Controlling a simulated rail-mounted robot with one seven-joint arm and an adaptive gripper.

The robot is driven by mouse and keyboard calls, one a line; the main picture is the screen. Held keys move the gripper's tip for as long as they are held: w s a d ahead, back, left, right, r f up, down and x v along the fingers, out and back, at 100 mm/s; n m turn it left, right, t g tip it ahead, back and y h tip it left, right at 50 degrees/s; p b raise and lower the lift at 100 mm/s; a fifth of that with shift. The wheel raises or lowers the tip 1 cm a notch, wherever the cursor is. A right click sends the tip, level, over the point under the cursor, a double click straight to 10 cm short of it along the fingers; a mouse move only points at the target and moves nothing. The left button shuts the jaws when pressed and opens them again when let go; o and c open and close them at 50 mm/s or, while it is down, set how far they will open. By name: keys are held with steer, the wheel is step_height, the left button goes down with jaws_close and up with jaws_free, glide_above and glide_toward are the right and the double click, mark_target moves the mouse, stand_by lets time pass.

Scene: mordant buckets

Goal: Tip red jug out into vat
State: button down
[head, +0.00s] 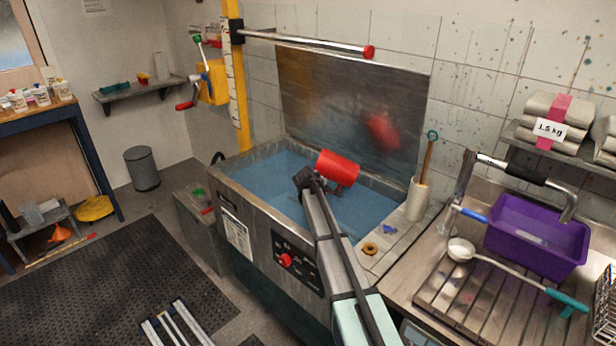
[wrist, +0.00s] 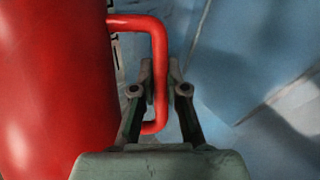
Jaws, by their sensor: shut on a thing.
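The red jug (head: 338,167) is over the vat (head: 228,183), held above the blue liquid (head: 268,184). It lies tilted onto its side. Whether anything is running out of it, I cannot tell. My gripper (head: 308,180) is at the jug's near left side in the head view. In the wrist view the jug's red body (wrist: 50,80) fills the left, and my gripper (wrist: 160,75) is shut on its red handle (wrist: 158,60). The jug's mouth is not visible in either view.
A steel splash panel (head: 320,95) stands behind the vat. A steel bar with a red end (head: 310,44) runs above it. On the right are a white holder with a wooden-handled tool (head: 418,195), a purple basin (head: 535,235) and a ladle (head: 510,270). Dark matting covers the floor at left.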

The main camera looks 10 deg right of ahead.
steer(key=shift+w+a+r+n+h+p, duration=0.1)
steer(key=shift+a+r+n+h+p, duration=0.1)
steer(key=shift+r+n+h+p, duration=0.45)
stand_by(2.4)
